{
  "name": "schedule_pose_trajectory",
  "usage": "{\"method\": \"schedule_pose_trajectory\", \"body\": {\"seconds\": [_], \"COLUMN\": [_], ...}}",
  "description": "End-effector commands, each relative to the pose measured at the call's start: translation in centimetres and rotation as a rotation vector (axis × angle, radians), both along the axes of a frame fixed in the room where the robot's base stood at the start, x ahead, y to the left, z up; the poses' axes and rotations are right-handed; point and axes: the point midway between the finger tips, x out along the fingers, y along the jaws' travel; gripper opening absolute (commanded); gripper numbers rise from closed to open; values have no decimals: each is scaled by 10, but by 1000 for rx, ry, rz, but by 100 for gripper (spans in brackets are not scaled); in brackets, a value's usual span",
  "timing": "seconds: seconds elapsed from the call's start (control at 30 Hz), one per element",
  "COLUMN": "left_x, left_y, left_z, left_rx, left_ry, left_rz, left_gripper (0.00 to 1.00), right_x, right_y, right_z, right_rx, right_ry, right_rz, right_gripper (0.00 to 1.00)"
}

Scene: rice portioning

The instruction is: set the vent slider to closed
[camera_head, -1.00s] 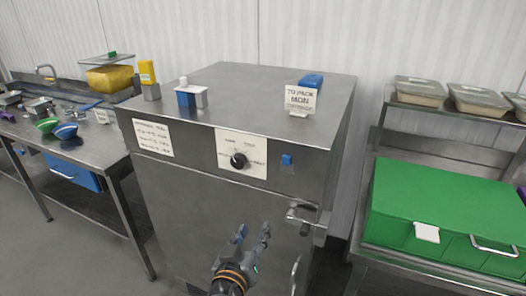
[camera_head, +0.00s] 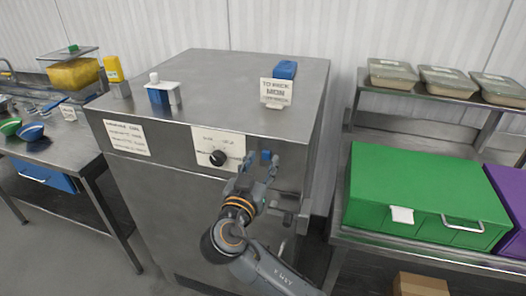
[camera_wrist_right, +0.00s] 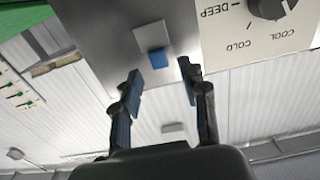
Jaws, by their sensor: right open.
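The vent slider appears to be the small blue tab (camera_head: 265,155) on the front panel of the steel cabinet (camera_head: 180,183), right of the dial. In the right wrist view the blue tab (camera_wrist_right: 158,57) sits at one end of a small grey plate (camera_wrist_right: 150,36). My right gripper (camera_head: 259,168) is open in front of the panel, just below the tab. In the wrist view its two fingers (camera_wrist_right: 161,74) are apart, on either side of the tab's line, with nothing between them. Contact with the tab is not visible. My left gripper is out of view.
A black dial (camera_head: 218,158) on a white label is close left of the gripper. A door handle (camera_head: 290,212) juts out at the cabinet's right. A green box (camera_head: 420,185) stands on the right-hand bench. A sign (camera_head: 276,91) and blue pieces stand on top.

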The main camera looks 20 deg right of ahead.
Motion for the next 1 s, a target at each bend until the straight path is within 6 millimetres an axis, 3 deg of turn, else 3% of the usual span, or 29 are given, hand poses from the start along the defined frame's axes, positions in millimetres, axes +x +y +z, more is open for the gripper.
{"method": "schedule_pose_trajectory", "body": {"seconds": [0.2, 0.47, 0.57, 0.7, 1.0], "left_x": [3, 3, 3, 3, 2], "left_y": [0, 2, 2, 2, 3], "left_z": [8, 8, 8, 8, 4], "left_rx": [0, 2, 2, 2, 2], "left_ry": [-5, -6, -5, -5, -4], "left_rz": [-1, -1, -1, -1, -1], "left_gripper": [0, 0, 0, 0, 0], "right_x": [14, 16, 15, 15, 15], "right_y": [-10, -10, -10, -10, -10], "right_z": [0, -1, -1, -1, -4], "right_rx": [-1, 1, 0, 0, 0], "right_ry": [1, 1, 1, 1, 2], "right_rz": [1, 1, 1, 1, 1], "right_gripper": [43, 43, 29, 1, 0]}}
